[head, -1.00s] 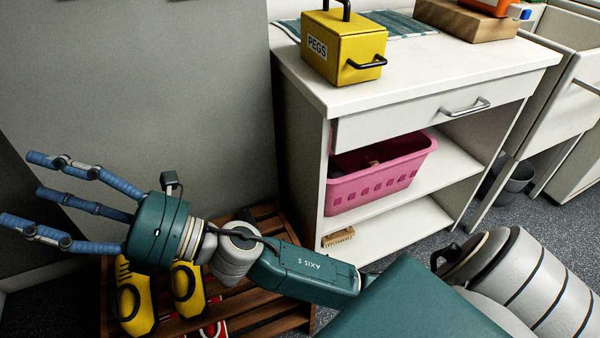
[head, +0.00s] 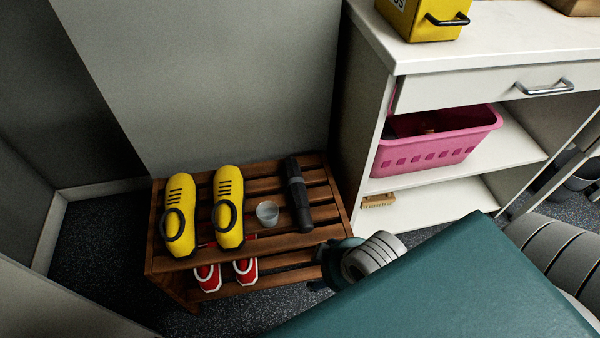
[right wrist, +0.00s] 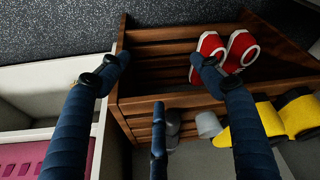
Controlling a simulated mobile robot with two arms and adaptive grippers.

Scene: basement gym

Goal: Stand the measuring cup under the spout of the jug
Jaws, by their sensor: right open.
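A small translucent grey cup (head: 267,213), which looks like the measuring cup, stands upright on the top slats of a wooden rack (head: 262,184). It is between a yellow shoe (head: 228,200) and a dark cylinder (head: 298,195). No jug or spout is in view. My left gripper is not in view.
Another yellow shoe (head: 178,215) stands on the rack, with red shoes (head: 208,277) on its lower level. A white cabinet (head: 430,210) to the right holds a pink basket (head: 440,150); a yellow box (head: 425,18) stands on top. A grey wall (head: 200,80) rises behind the rack.

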